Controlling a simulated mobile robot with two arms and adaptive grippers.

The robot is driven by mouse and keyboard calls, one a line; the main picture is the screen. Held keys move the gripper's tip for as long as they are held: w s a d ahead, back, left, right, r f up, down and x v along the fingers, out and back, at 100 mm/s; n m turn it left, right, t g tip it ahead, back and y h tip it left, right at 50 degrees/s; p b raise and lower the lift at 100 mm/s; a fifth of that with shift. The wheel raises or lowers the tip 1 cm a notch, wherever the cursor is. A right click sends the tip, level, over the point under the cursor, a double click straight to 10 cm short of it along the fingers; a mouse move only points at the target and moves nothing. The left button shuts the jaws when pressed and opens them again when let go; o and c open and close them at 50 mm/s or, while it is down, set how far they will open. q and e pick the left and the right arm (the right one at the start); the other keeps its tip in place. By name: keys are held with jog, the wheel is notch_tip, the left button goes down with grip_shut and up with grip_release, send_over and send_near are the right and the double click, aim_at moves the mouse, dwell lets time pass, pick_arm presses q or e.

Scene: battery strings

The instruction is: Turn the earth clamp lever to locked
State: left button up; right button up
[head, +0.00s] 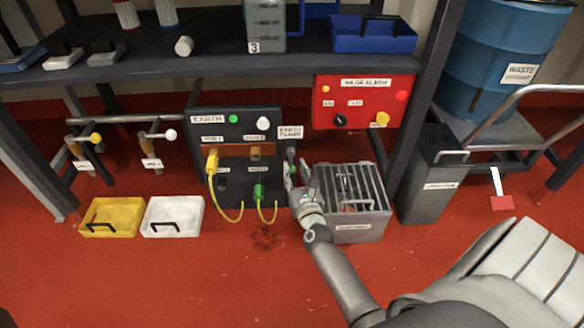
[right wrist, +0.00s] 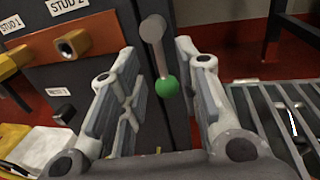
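The earth clamp lever (right wrist: 160,58) is a short grey rod on the side of the dark earth panel (head: 235,150). It hangs down from a round pivot and ends in a green ball knob. In the head view its label, "EARTH CLAMP" (head: 290,132), is above it, and the lever is small and partly hidden by my gripper. My right gripper (head: 295,183) is beside the panel's right edge. In the right wrist view this gripper (right wrist: 157,60) is open, with one finger on each side of the lever and visible gaps to both. My left gripper is not in view.
A grey slatted box (head: 375,222) stands close to the right of my gripper. A red alarm panel (head: 367,100) hangs above it. Yellow and green plugs with cables are on the panel's front. Yellow (head: 111,231) and white (head: 174,231) trays lie left on the red floor.

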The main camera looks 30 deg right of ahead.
aim_at(291, 160)
jog(key=shift+b+x, duration=0.45)
jog(key=shift+x, duration=1.25)
jog(key=shift+c, duration=0.5)
grip_shut()
